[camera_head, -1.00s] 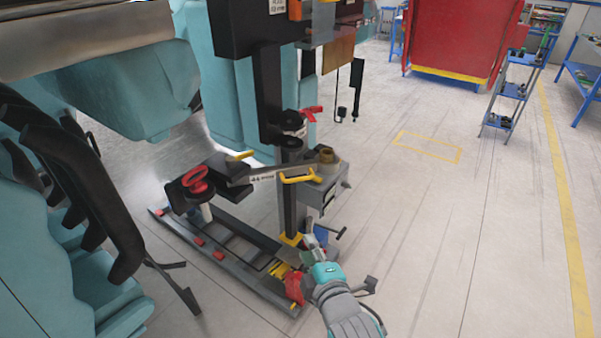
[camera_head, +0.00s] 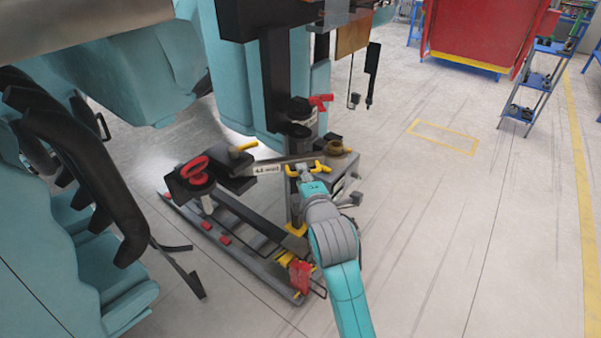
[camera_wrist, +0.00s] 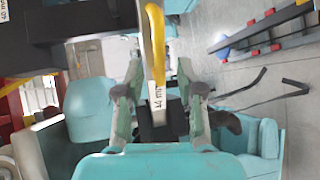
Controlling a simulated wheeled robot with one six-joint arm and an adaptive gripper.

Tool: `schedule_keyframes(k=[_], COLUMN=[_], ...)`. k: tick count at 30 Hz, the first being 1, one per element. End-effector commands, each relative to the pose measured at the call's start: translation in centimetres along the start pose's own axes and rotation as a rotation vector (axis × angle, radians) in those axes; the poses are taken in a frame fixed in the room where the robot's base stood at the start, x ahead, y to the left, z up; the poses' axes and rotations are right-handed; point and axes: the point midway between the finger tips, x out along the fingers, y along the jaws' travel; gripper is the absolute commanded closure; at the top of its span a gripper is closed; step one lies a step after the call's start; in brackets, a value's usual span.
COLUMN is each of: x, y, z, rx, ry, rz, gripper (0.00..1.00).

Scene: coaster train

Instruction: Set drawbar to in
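A grey bar with a white label (camera_head: 267,169) crosses the dark post of the stand, and a yellow handle (camera_head: 322,166) sits at its right end. I take this bar to be the drawbar, but no marking says so. My gripper (camera_head: 303,172) is right at the yellow handle in the head view. In the wrist view, my gripper (camera_wrist: 158,78) is open, one finger on each side of the yellow handle (camera_wrist: 156,50). A gap shows between handle and both fingers. Part of the handle is hidden by my gripper in the head view.
A red ring-shaped knob (camera_head: 194,170) stands left of the post. A red lever (camera_head: 321,101) sits higher on it. A low rail with red blocks (camera_head: 224,240) lies on the floor below. Teal train seats (camera_head: 85,220) fill the left.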

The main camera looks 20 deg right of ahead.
Motion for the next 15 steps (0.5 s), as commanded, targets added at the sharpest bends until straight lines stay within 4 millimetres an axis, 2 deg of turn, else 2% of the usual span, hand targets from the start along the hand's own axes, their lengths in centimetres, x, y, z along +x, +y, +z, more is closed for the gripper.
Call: schedule_keyframes(k=[6,15], x=[2.4,2.9], y=[0.1,0.0], z=[0.0,0.0], rx=[0.001,0.001], ry=[0.000,0.000], rz=[0.001,0.000], gripper=[0.63,0.63])
